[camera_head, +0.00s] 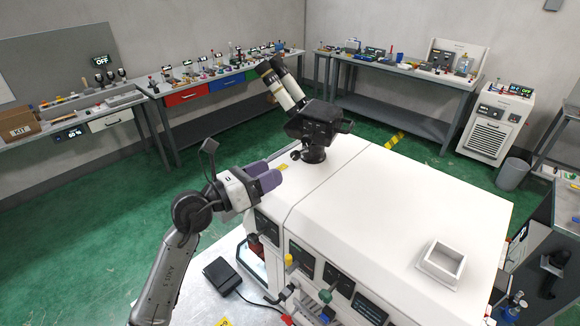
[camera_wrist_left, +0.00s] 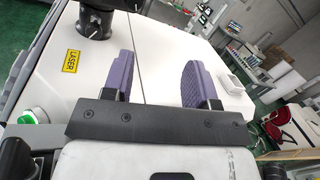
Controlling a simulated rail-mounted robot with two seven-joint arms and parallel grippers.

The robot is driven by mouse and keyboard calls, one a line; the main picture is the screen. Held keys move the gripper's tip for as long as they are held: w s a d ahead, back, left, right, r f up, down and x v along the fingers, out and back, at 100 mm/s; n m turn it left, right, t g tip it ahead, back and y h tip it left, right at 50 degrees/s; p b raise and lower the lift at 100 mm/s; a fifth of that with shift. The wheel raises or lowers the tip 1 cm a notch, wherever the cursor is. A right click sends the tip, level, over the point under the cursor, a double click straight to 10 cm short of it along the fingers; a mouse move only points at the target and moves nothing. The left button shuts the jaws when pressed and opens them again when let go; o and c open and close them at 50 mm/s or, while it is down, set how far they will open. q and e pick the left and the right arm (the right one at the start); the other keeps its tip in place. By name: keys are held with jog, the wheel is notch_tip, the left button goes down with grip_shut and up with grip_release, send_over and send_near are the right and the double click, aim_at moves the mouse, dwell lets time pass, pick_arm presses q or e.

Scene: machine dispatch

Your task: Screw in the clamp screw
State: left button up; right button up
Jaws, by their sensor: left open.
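My left gripper (camera_head: 265,174) has two purple fingers and is open. It is over the near left edge of a large white machine (camera_head: 345,185). In the left wrist view the fingers (camera_wrist_left: 157,78) are apart with nothing between them, above the white top. A black head with angled eyepieces (camera_head: 313,125) stands on the machine, just beyond the gripper. I cannot pick out the clamp screw for sure in either view. My right gripper is not in view.
A yellow LASER label (camera_wrist_left: 72,61) is on the machine top. A square white frame (camera_head: 441,264) sits at the machine's right. Green (camera_head: 325,296) and yellow (camera_head: 289,260) knobs stick out of its front. A black pedal (camera_head: 222,275) lies below. Benches line the back walls.

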pick_arm(q)
jog(key=w+a+m+g+y+b, duration=0.1)
jog(key=w+a+m+y, duration=0.1)
jog(key=w+a+y, duration=0.3)
jog(key=y+p, duration=0.1)
jog(key=p, duration=0.1)
send_near(293, 156)
jog(key=shift+g, duration=0.4)
jog(key=x, duration=0.6)
jog(key=shift+w+d+r, duration=0.1)
jog(key=shift+w+r, duration=0.1)
jog(key=shift+w, duration=0.05)
jog(key=shift+x, duration=1.2)
jog(key=shift+f, duration=0.1)
jog(key=c, duration=0.9)
jog(key=shift+c, duration=0.2)
